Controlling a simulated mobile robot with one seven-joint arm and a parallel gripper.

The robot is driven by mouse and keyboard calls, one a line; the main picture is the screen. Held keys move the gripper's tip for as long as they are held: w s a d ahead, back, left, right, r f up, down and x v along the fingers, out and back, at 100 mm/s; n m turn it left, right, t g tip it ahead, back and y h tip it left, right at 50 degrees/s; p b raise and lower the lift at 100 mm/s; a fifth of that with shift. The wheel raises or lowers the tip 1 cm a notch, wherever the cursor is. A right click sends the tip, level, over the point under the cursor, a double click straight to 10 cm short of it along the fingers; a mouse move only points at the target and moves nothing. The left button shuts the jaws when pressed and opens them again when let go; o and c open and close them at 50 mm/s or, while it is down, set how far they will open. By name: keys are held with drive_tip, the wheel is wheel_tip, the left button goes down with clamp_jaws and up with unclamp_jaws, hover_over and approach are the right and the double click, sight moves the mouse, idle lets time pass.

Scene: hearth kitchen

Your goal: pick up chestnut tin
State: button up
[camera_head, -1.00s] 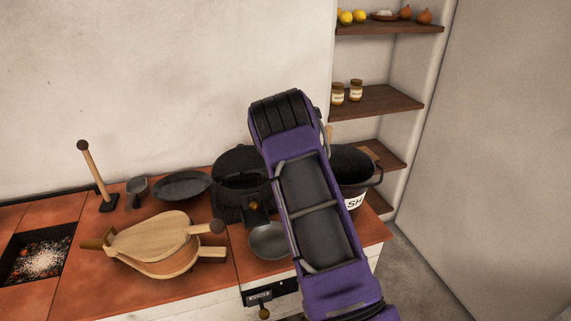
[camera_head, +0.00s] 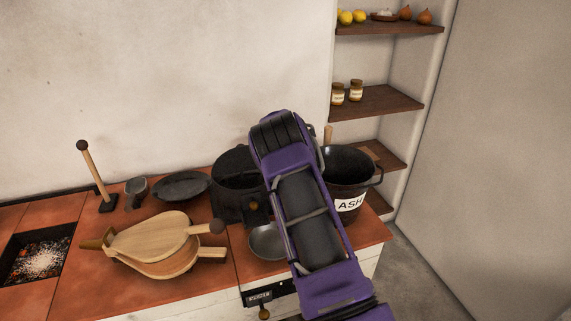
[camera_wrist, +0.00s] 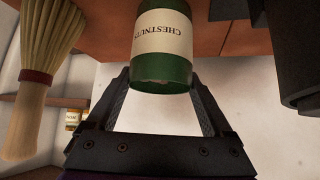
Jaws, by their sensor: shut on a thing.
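The chestnut tin (camera_wrist: 165,72) is green with a cream label reading "CHESTNUTS". In the wrist view it sits at top centre, its label upside down in the picture. My gripper (camera_wrist: 163,85) has one finger on each side of the tin and is shut on it. In the head view my purple arm (camera_head: 310,220) reaches over the right end of the counter and hides both gripper and tin.
A black ash bucket (camera_head: 345,180) stands right of my arm, a dark pot (camera_head: 238,170) left of it. Bellows (camera_head: 160,240) lie on the red counter. A brush (camera_wrist: 38,70) shows close by at left in the wrist view. Shelves (camera_head: 385,102) stand behind.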

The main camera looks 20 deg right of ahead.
clamp_jaws()
